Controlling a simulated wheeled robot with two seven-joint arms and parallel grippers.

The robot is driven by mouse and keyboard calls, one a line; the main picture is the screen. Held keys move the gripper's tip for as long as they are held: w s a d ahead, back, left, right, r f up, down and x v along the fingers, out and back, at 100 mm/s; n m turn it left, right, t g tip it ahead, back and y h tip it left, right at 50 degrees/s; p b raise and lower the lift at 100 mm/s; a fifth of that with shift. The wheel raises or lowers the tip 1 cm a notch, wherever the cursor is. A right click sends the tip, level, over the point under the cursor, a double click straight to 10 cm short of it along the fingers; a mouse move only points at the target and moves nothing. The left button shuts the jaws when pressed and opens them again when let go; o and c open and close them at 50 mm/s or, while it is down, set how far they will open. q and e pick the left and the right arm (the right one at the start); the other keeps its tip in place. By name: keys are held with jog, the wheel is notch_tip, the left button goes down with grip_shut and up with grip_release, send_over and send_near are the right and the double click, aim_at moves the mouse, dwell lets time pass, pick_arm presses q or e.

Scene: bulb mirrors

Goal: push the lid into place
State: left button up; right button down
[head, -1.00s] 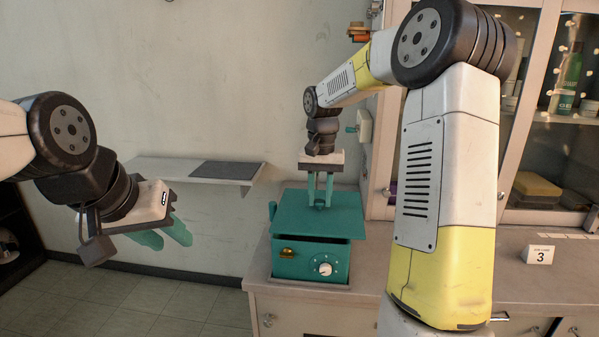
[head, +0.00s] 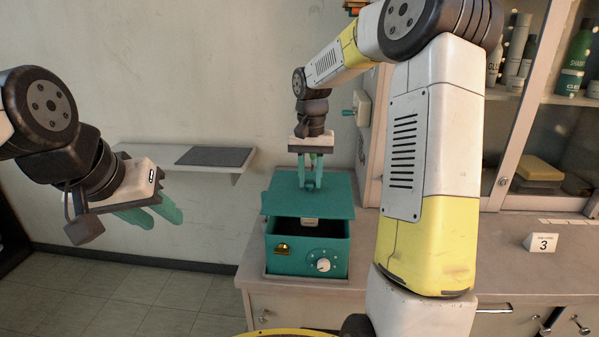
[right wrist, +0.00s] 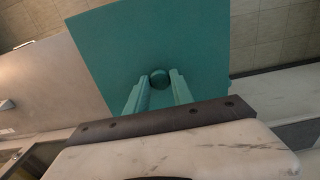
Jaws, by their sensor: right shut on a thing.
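The teal lid (head: 335,198) is at the top of the teal box (head: 343,254), set toward the back. A dark opening shows along the box's front, with a small pale thing inside (head: 310,222). I cannot tell whether the lid rests on the box or hangs just above it. My right gripper (head: 310,186) is shut on the lid's round knob from above. In the right wrist view its fingers flank the knob (right wrist: 159,78), over the flat lid (right wrist: 150,40). My left gripper (head: 164,219) is open and empty, off to the left, away from the box.
The box stands on a counter (head: 440,255) near its left end. A wall shelf with a dark mat (head: 215,156) is behind left. A white switch box with a green lever (head: 361,108) is behind right. Floor is clear at left.

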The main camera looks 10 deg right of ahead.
aim_at(310, 190)
jog(key=shift+f, duration=2.25)
jog(key=shift+f, duration=0.8)
jog(key=c, duration=1)
grip_release()
jog(key=o, duration=0.4)
jog(key=shift+o, duration=0.2)
jog(key=shift+r, duration=2.95)
